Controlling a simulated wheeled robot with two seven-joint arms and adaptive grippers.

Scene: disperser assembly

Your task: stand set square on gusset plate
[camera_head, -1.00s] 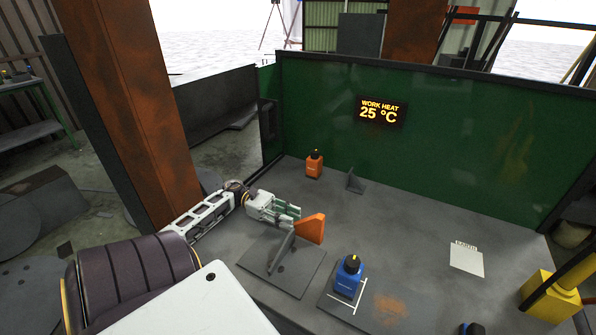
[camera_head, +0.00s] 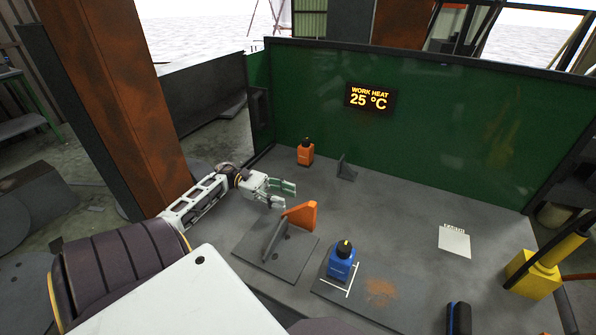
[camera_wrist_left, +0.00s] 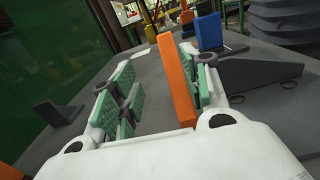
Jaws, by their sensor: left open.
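The orange set square (camera_head: 302,213) stands upright at the far edge of the flat grey gusset plate (camera_head: 298,262), close to the end of the plate's upright grey rib (camera_head: 275,241). Whether its foot rests on the plate is hidden. My left gripper (camera_head: 288,195) is open, just behind and left of the set square in the head view. In the left wrist view the orange set square (camera_wrist_left: 174,85) shows between the spread green-padded fingers (camera_wrist_left: 158,85), nearer the right finger. The grey rib (camera_wrist_left: 262,74) lies to its right. My right gripper is not in view.
A blue block with a black knob (camera_head: 342,260) stands on another plate to the right. An orange block (camera_head: 305,153) and a small grey bracket (camera_head: 346,168) stand farther back. A white card (camera_head: 454,242) and a yellow post base (camera_head: 532,274) are at the right. A green wall bounds the back.

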